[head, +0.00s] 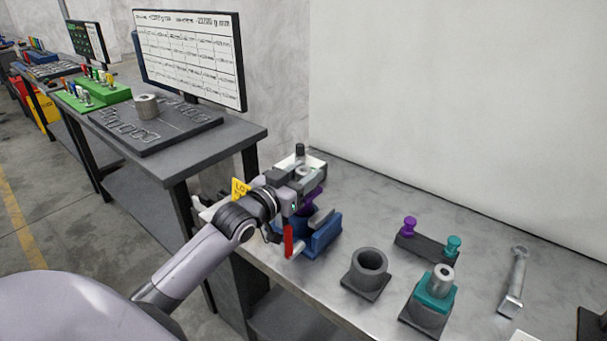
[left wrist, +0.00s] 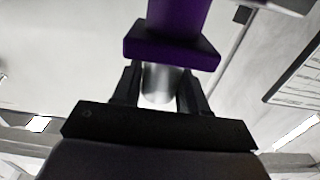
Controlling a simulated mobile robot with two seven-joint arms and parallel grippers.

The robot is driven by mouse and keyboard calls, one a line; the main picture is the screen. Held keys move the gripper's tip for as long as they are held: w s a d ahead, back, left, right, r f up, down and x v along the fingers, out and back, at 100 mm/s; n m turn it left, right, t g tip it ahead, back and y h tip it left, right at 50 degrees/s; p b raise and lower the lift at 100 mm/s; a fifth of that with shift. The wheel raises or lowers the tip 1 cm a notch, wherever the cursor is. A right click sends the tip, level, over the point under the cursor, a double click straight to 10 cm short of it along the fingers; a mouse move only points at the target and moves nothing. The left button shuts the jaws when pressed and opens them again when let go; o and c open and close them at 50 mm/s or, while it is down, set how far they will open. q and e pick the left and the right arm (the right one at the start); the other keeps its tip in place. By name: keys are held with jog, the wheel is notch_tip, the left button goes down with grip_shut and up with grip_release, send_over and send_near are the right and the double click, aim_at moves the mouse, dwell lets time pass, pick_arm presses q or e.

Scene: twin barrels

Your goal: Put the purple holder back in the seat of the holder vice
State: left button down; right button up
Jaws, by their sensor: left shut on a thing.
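My left gripper (head: 305,172) is above the blue vice (head: 326,236) on the bench. It is shut on the purple holder (head: 314,198), which shows only in part below the gripper. In the left wrist view the purple holder (left wrist: 172,40) has a wide square collar, and a silver round part of it sits between the two dark fingers (left wrist: 159,82). The vice has a red handle (head: 288,241) at its front. The gripper hides the vice's seat in part, and I cannot tell whether the holder touches it. My right gripper is not in view.
Right of the vice stand a grey cup on a square base (head: 367,272), a teal holder in a dark stand (head: 436,287), a dark rack with purple and teal knobs (head: 428,247) and a wrench (head: 516,277). A yellow sign (head: 240,189) is behind my arm.

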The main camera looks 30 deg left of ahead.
pick_arm(q)
jog(key=shift+f+b, duration=0.5)
jog(key=shift+f, duration=0.2)
jog(key=c, duration=0.5)
grip_release()
jog(key=shift+f, duration=0.35)
jog(key=shift+s+f, duration=0.1)
jog(key=shift+s, duration=0.35)
jog(key=s, duration=0.6)
jog(key=shift+s+a+r+b, duration=0.15)
jog(key=shift+a+r+b, duration=0.1)
jog(key=shift+r+b, duration=0.15)
